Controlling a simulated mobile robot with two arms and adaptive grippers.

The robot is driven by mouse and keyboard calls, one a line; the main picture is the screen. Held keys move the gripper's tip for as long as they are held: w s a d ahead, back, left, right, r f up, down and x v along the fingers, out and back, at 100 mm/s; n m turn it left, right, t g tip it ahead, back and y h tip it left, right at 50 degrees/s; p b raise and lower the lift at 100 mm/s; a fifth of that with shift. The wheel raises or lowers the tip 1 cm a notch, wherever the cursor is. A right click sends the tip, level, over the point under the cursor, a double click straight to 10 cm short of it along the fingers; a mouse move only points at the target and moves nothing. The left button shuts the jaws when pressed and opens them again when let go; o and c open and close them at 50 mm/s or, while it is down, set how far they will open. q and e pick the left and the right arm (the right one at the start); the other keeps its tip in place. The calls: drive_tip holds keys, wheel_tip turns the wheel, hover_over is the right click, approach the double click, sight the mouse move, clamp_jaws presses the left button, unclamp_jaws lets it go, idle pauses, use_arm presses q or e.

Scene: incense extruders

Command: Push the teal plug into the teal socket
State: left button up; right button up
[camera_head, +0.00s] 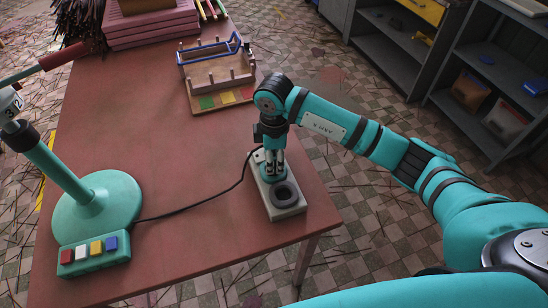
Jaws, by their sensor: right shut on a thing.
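My right gripper (273,168) points straight down over the far half of a pale block (290,212) near the table's right front edge. It is shut on a small teal piece, taken as the teal plug (271,178), mostly hidden by the fingers. The piece is at or just above the block's top; I cannot tell how deep it sits. The teal socket is not clearly visible, hidden by the gripper and plug. A dark round ring (285,193) shows on the block's near half. My left gripper is not in view.
A teal round-based stand (97,205) is at left. A wooden rack (218,72) and pink stack (150,30) stand behind. The table middle (165,150) is clear.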

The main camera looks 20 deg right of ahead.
drive_tip(key=shift+f+b, duration=0.5)
drive_tip(key=shift+f, duration=0.3)
drive_tip(key=o, duration=1.2)
